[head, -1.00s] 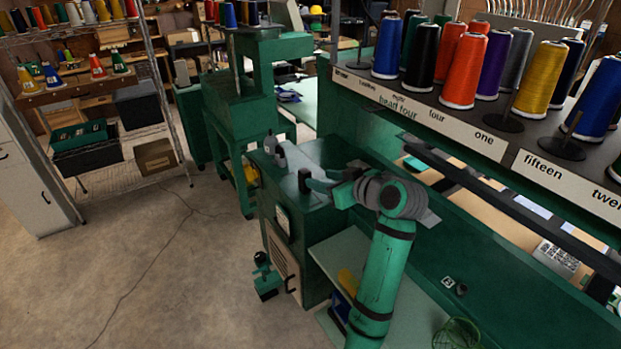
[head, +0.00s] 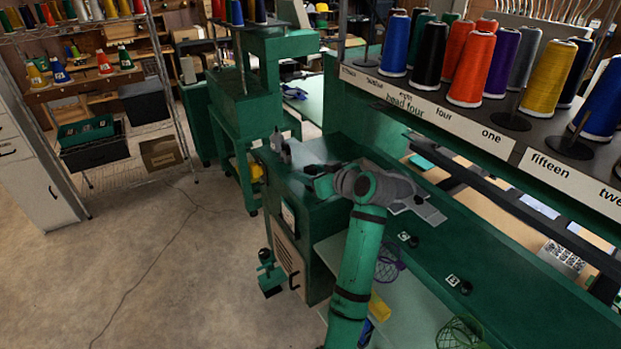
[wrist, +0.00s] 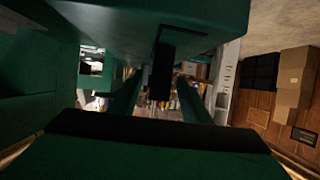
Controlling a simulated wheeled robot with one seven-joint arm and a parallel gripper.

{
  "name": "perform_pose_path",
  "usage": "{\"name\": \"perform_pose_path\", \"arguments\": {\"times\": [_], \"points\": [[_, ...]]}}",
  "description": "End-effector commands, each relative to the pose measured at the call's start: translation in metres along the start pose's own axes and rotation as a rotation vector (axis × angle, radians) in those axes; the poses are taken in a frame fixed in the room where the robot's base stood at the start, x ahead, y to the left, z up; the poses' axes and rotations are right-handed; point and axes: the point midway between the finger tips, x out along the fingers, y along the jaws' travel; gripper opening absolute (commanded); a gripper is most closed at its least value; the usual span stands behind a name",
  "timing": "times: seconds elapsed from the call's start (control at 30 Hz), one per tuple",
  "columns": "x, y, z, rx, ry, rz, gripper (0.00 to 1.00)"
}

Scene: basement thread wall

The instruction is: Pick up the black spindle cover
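A black upright piece, which looks like the black spindle cover (wrist: 162,72), shows between my fingers in the wrist view. It stands out from a green surface that appears at the top of that picture, which seems turned upside down. My gripper (wrist: 160,98) is open, with a finger on each side of the black piece and gaps visible beside it. In the head view my gripper (head: 318,182) is over the top of the green cabinet (head: 320,225). My arm and wrist hide much of that spot, and the cover is hard to make out there.
Grey fittings (head: 281,147) stand at the cabinet top's far left corner. The long green machine frame (head: 480,265) with thread spools above borders the right side. A purple mesh basket (head: 390,265) and a green one (head: 460,332) are low right. The floor at left is open.

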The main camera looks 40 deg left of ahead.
Motion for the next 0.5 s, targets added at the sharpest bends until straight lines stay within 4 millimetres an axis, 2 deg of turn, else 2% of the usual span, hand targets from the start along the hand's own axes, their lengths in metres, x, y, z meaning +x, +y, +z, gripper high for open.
{"name": "perform_pose_path", "arguments": {"times": [0.03, 0.17, 0.5], "points": [[-0.0001, 0.0, 0.0001, 0.0, 0.0, 0.0, 0.32], [-0.0002, 0.0, 0.0001, 0.0, 0.0, 0.0, 0.01], [-0.0008, 0.0, -0.0012, 0.0, 0.0, 0.0, 0.0]]}}
